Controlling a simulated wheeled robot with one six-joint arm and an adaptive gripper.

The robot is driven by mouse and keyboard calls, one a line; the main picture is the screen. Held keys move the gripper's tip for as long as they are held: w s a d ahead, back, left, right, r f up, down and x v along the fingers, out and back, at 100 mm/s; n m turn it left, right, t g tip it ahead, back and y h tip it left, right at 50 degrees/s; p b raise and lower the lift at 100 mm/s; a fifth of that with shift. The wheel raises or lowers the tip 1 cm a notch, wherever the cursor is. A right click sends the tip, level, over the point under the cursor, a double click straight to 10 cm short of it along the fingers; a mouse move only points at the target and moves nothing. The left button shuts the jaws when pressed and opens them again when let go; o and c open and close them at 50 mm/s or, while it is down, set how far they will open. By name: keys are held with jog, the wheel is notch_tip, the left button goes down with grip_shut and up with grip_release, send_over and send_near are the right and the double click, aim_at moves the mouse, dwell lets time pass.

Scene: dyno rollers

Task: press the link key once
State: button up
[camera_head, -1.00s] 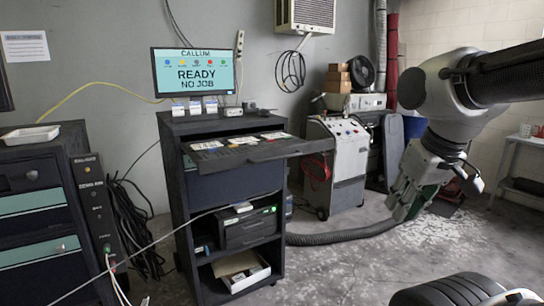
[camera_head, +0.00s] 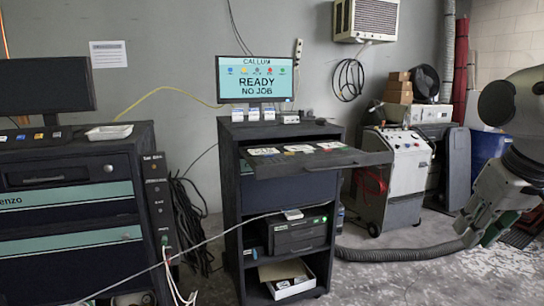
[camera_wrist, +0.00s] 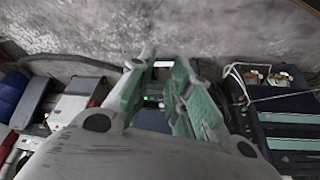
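A row of small coloured keys or tiles (camera_head: 38,136) lies below the dark monitor on the left cabinet. Several small white-topped units (camera_head: 268,115) stand on the middle cart under the screen (camera_head: 255,80), which reads "CALLUM READY NO JOB" above and below coloured dots. No label reading "link" is legible, so I cannot tell which key it is. My gripper (camera_head: 488,236) hangs low at the right edge, far from both. In the wrist view its two green-grey fingers (camera_wrist: 163,68) stand apart with nothing between them.
The cart's pulled-out shelf (camera_head: 350,159) holds flat cards and juts right. A grey wheeled machine (camera_head: 400,180) stands behind it. A thick hose (camera_head: 400,252) and thin cables cross the floor. A white tray (camera_head: 108,132) sits on the left cabinet (camera_head: 70,255). Floor at lower right is open.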

dwell(0.4)
grip_shut()
